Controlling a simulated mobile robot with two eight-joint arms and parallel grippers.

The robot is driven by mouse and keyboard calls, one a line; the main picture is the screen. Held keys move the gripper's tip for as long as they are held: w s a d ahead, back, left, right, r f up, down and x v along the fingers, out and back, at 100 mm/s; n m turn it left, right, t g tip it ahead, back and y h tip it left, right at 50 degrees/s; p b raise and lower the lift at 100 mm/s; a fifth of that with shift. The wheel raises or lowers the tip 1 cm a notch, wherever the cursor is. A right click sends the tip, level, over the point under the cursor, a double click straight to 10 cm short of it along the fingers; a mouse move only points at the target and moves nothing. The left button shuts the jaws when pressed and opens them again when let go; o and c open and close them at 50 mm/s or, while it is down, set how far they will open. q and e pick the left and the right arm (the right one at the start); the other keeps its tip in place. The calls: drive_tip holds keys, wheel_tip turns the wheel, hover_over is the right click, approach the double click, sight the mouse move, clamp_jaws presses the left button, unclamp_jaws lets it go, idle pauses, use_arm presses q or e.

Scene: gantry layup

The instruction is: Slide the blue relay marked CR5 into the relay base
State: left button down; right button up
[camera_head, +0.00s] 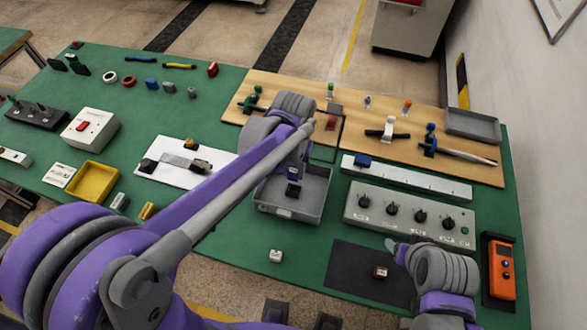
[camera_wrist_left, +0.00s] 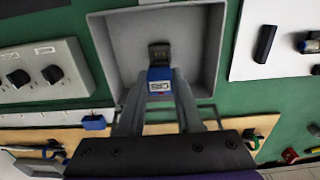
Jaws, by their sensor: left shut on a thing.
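The blue relay (camera_wrist_left: 159,82) has a white label that reads CR5, upside down in the left wrist view. My left gripper (camera_wrist_left: 158,92) is shut on it, a finger on each side. In the head view the relay (camera_head: 293,174) is over the grey tray (camera_head: 319,188), with my left arm reaching across from the left. A dark block (camera_wrist_left: 160,54) adjoins the relay's far end in the wrist view. I cannot tell whether it is a separate base or how they meet. My right gripper (camera_head: 394,247) is low at the dark mat's right side; its fingers are unclear.
A white strip (camera_head: 420,179) with a blue block (camera_head: 363,160) lies right of the tray. A grey knob panel (camera_head: 410,214) stands in front of it. A brown block (camera_head: 380,272) sits on the dark mat (camera_head: 350,281). A white block (camera_head: 275,256) stands before the tray.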

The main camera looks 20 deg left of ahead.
sight(294, 170)
use_arm(q)
drive_tip(key=shift+f+b, duration=1.8)
drive_tip(key=shift+f, duration=1.05)
use_arm(e)
drive_tip(key=shift+s+f, duration=0.2)
drive_tip(key=shift+f, duration=0.55)
drive_tip(key=shift+s+f, duration=0.25)
drive_tip(key=shift+f, duration=0.55)
drive_tip(key=shift+s+f, duration=0.2)
drive_tip(key=shift+f, duration=0.55)
use_arm(q)
drive_tip(key=shift+f+b, duration=0.75)
drive_tip(key=shift+f, duration=0.2)
use_arm(e)
drive_tip(key=shift+s+f, duration=0.15)
drive_tip(key=shift+f, duration=0.7)
use_arm(q)
drive_tip(key=c, duration=0.5)
unclamp_jaws()
wheel_tip(294, 170, up, 11)
drive_tip(key=shift+f+p, duration=0.1)
drive_tip(key=shift+p, duration=0.5)
use_arm(e)
drive_tip(key=shift+r, duration=0.65)
